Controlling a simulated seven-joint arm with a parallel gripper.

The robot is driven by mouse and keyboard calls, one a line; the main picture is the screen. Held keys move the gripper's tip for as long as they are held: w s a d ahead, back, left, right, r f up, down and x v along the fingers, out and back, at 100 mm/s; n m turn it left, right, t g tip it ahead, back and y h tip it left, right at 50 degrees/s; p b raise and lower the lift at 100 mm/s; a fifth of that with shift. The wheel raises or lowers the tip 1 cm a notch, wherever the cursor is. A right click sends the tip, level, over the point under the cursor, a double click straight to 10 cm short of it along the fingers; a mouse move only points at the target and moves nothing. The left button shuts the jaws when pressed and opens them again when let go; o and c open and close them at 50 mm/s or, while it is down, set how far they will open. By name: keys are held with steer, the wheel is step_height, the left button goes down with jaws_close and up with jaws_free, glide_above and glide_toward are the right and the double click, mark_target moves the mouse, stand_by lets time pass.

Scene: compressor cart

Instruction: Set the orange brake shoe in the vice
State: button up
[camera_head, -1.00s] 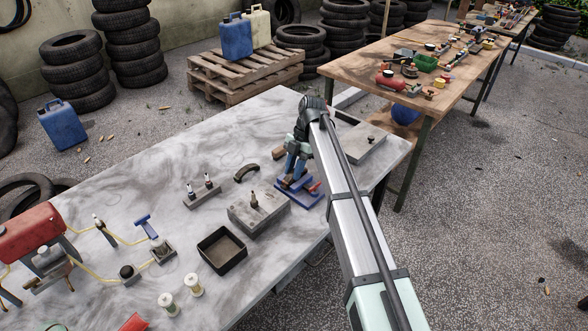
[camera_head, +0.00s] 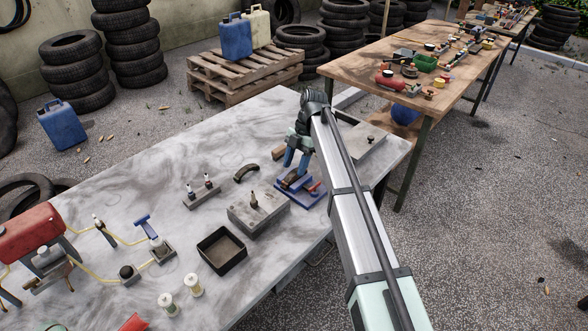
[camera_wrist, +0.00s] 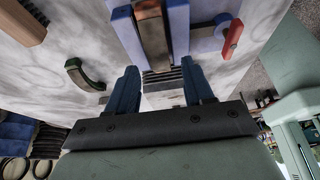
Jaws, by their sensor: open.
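The blue vice (camera_head: 308,197) stands on the grey table, its red handle on the right. In the wrist view the vice (camera_wrist: 181,25) shows two upright blue jaws. A brownish-orange piece with a dark edge, which looks like the orange brake shoe (camera_wrist: 152,35), sits between these jaws. I cannot tell whether both jaws touch it. In the head view the shoe is small and partly hidden by my gripper. My gripper (camera_head: 296,166) is open and empty just above the vice. In the wrist view the fingers (camera_wrist: 160,85) are apart, with the shoe beyond their tips.
A dark curved shoe (camera_head: 246,173) with a green edge in the wrist view (camera_wrist: 85,75) lies left of the vice. A brown block (camera_wrist: 22,22) lies further left. A grey block with a peg (camera_head: 256,214) and a black tray (camera_head: 221,250) stand nearer.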

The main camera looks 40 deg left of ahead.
steer(key=v, duration=1)
steer(key=shift+d, duration=0.1)
